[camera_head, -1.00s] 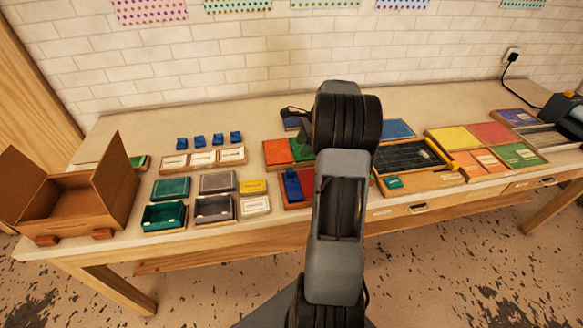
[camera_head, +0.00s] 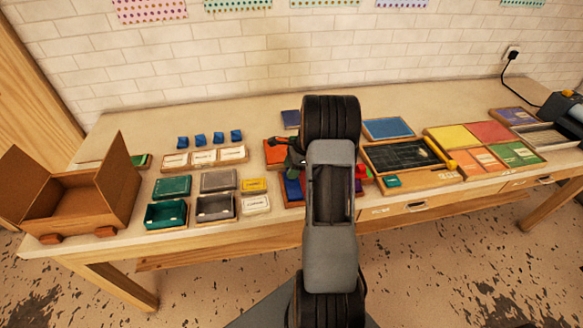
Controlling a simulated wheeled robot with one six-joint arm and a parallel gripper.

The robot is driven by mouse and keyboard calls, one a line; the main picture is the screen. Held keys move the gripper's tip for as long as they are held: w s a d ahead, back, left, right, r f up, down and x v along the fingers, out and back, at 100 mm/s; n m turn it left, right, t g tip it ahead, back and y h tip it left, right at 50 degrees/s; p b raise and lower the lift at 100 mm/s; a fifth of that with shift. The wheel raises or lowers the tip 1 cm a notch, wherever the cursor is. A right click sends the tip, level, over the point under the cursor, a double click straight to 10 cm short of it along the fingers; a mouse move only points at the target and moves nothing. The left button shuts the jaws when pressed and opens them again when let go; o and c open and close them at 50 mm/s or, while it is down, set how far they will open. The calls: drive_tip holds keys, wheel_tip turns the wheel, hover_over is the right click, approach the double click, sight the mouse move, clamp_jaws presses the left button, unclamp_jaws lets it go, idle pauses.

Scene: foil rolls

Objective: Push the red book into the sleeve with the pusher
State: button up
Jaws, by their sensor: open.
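My gripper (camera_head: 286,152) is open over the trays at the middle of the table, partly hidden behind my arm. An orange-red flat piece (camera_head: 273,153) lies just left of it. A small bright red patch (camera_head: 364,171) shows right of my arm; I cannot tell if either is the red book. A blue block (camera_head: 293,188) stands on a tray in front of the gripper, partly covered by my arm. I cannot pick out the sleeve or the pusher for sure. Whether the gripper touches anything is too small to tell.
An open cardboard box (camera_head: 75,200) stands at the left. Green and grey bins (camera_head: 165,214), label cards (camera_head: 203,157) and small blue blocks (camera_head: 200,140) lie left of the gripper. A blackboard tray (camera_head: 400,157) and coloured panels (camera_head: 450,138) lie right. The table's back strip is mostly clear.

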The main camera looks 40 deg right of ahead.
drive_tip(key=shift+c, duration=0.5)
clamp_jaws()
